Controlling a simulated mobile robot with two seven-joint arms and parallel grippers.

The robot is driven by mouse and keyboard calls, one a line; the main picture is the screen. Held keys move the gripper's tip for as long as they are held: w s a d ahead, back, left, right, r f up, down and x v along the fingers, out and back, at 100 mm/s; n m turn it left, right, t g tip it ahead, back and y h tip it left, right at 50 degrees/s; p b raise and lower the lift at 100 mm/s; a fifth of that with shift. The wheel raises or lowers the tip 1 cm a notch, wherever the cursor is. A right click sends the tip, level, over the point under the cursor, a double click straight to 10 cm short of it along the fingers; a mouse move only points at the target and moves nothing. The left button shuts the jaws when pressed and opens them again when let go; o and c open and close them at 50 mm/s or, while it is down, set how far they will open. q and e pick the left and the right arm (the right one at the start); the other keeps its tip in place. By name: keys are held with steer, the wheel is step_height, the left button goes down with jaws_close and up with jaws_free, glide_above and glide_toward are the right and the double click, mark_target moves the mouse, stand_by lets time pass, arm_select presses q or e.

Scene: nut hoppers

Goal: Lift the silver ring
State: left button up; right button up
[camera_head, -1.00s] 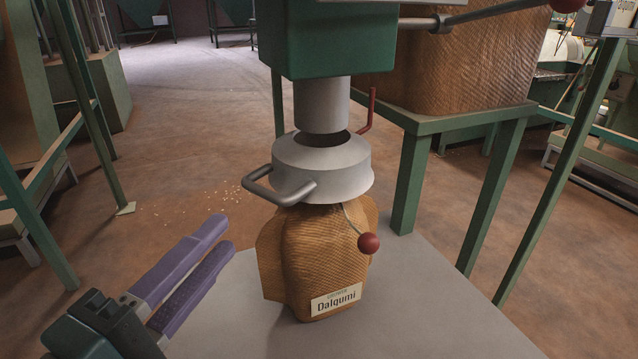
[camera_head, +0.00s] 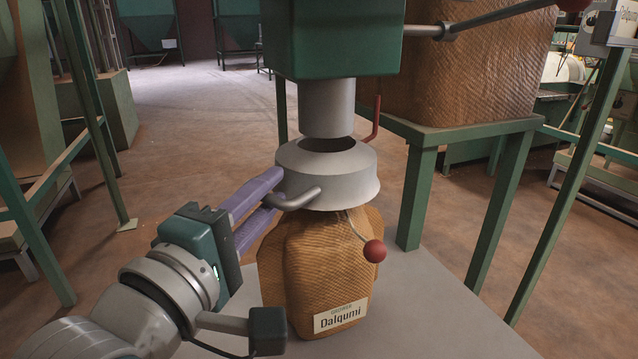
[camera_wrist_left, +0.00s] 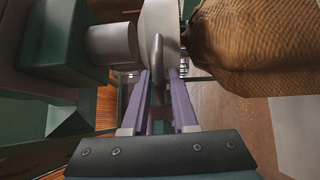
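The silver ring (camera_head: 335,180) is a grey tapered collar around the mouth of a brown woven sack (camera_head: 318,265) labelled Dalqumi. A bent bar handle (camera_head: 305,200) sticks out from its left side. My left gripper (camera_head: 274,190) has its two purple fingers at this handle, one above and one below it. In the left wrist view the fingers (camera_wrist_left: 160,74) are apart, with the handle (camera_wrist_left: 157,55) between their tips and a gap still showing. The ring (camera_wrist_left: 165,18) is just beyond the tips. The far part of the handle is hidden by the fingers in the head view. My right gripper is not in view.
A grey spout (camera_head: 326,108) under a green machine body (camera_head: 332,40) hangs just above the ring. A red ball (camera_head: 375,251) hangs on a cord by the sack. The sack stands on a grey tabletop (camera_head: 430,310). A green stand (camera_head: 425,150) is behind at the right.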

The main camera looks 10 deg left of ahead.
arm_select(q)
jaws_close()
stand_by(1.2)
